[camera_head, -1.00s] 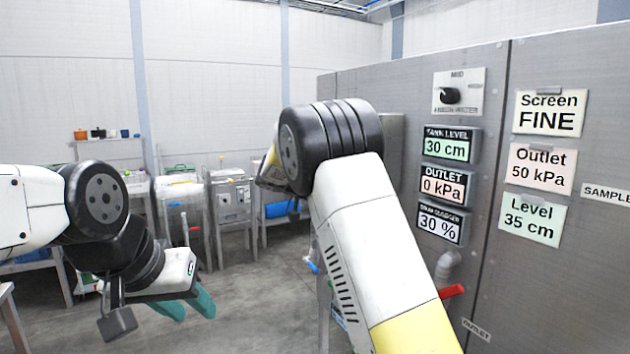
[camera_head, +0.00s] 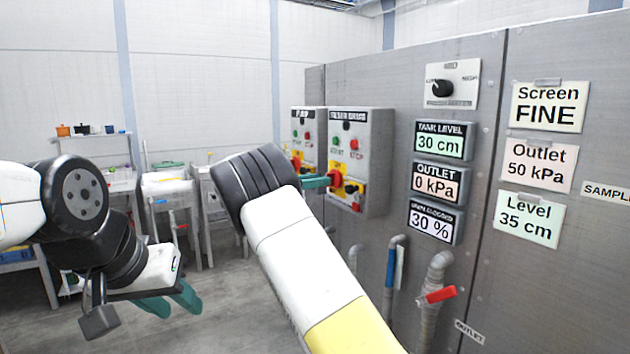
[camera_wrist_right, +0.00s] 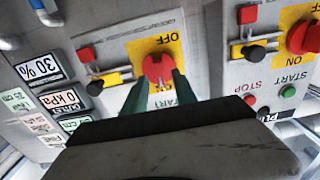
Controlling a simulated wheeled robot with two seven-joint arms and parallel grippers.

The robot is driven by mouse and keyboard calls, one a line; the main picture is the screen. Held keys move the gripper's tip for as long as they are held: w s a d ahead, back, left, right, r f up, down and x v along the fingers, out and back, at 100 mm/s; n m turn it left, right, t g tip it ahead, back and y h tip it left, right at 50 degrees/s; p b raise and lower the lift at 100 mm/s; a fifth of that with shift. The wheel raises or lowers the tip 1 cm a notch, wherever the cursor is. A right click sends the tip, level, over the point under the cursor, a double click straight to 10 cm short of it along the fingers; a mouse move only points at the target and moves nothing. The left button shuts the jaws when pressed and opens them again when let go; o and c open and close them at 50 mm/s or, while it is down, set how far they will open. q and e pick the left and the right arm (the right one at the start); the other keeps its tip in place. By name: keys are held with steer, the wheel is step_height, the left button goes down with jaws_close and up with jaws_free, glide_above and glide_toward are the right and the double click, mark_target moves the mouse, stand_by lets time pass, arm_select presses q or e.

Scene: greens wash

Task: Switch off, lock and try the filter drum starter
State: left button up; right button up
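The filter drum starter (camera_head: 375,160) is the nearer grey box on the panel, with green START and red STOP buttons. Its red rotary switch (camera_head: 336,179) sits on a yellow ON/OFF plate. In the right wrist view, the switch (camera_wrist_right: 157,68) appears upside down. My right gripper (camera_wrist_right: 158,88) is open, its teal fingertips either side of the switch's near edge; I cannot tell whether they touch. A red block (camera_wrist_right: 87,55) and a black part on yellow (camera_wrist_right: 95,82) are beside the switch. My left gripper (camera_head: 172,302) is open and empty, low at left.
The pump starter (camera_head: 308,135) is mounted just left of the drum starter. Displays, including the tank level one (camera_head: 443,141), a selector knob (camera_head: 442,88) and pipes with a red valve handle (camera_head: 441,294) are to the right. Floor is free at left.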

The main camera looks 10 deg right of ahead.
steer(key=shift+x, duration=1.25)
jaws_close()
steer(key=shift+n, duration=0.3)
steer(key=shift+w+a+f+n, duration=0.1)
steer(key=shift+f+n, duration=0.05)
steer(key=shift+n, duration=4.2)
steer(key=shift+w+a+f+n, duration=0.1)
steer(key=shift+f+n, duration=0.1)
steer(key=shift+n, duration=4.15)
